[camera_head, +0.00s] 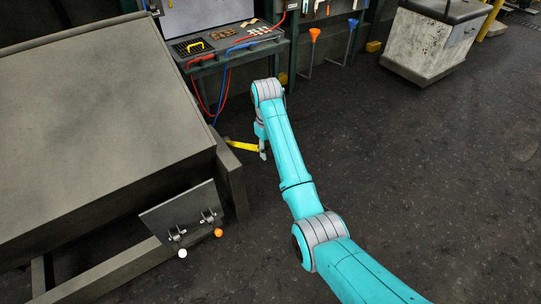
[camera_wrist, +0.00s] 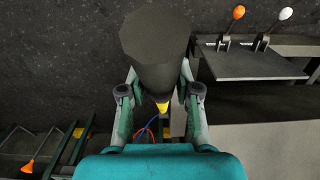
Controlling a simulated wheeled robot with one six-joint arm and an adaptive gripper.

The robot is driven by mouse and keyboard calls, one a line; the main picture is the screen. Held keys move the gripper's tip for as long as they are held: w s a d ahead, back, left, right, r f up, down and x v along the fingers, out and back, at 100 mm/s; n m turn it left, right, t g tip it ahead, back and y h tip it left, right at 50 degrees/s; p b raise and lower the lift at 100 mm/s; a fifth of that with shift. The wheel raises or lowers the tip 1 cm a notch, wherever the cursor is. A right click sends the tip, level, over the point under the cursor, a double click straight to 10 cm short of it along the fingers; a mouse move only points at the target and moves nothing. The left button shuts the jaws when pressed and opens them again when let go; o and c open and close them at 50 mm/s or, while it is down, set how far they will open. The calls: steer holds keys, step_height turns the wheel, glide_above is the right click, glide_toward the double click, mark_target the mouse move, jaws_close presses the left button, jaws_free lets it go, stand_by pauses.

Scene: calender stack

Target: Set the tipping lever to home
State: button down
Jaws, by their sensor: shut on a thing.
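The tipping lever (camera_head: 241,147) is a yellow bar that sticks out from the right side of the big grey tilted bin, roughly level in the head view. In the wrist view its thick black grip (camera_wrist: 156,38) points up the picture, with a bit of yellow behind it. My gripper (camera_head: 263,150) is at the lever's outer end. In the wrist view the two fingers of my gripper (camera_wrist: 160,82) are closed on either side of the grip. The lever's joint at the bin is hard to make out.
A plate (camera_head: 183,215) with a white-knobbed lever (camera_head: 182,252) and an orange-knobbed lever (camera_head: 217,232) is fixed to the bin's front. The grey bin (camera_head: 95,130) fills the left. A workbench (camera_head: 235,48) with red and blue hoses stands behind.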

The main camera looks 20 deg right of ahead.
steer(key=shift+w+a+r, duration=0.1)
steer(key=shift+w+r, duration=0.2)
steer(key=shift+r, duration=0.1)
steer(key=shift+w+a+r+g, duration=0.15)
steer(key=shift+w+r, duration=0.3)
steer(key=shift+r, duration=0.1)
steer(key=shift+w+a+r+g, duration=0.1)
steer(key=shift+w+r+g, duration=0.05)
steer(key=shift+w+r, duration=0.3)
steer(key=shift+w+a+r+g, duration=0.2)
steer(key=shift+w+r, duration=0.2)
steer(key=shift+r, duration=0.15)
steer(key=shift+w+a+r+g, duration=0.1)
steer(key=shift+w+r+g, duration=0.1)
steer(key=shift+w+r, duration=0.25)
steer(key=shift+s, duration=0.1)
steer(key=shift+r, duration=0.15)
steer(key=shift+g+h, duration=0.4)
steer(key=shift+g, duration=0.2)
steer(key=shift+w+a+r, duration=0.3)
steer(key=shift+w+r, duration=0.6)
steer(key=shift+w, duration=0.1)
steer(key=shift+w+a+r, duration=0.3)
steer(key=shift+w+r, duration=0.55)
steer(key=shift+w, duration=0.1)
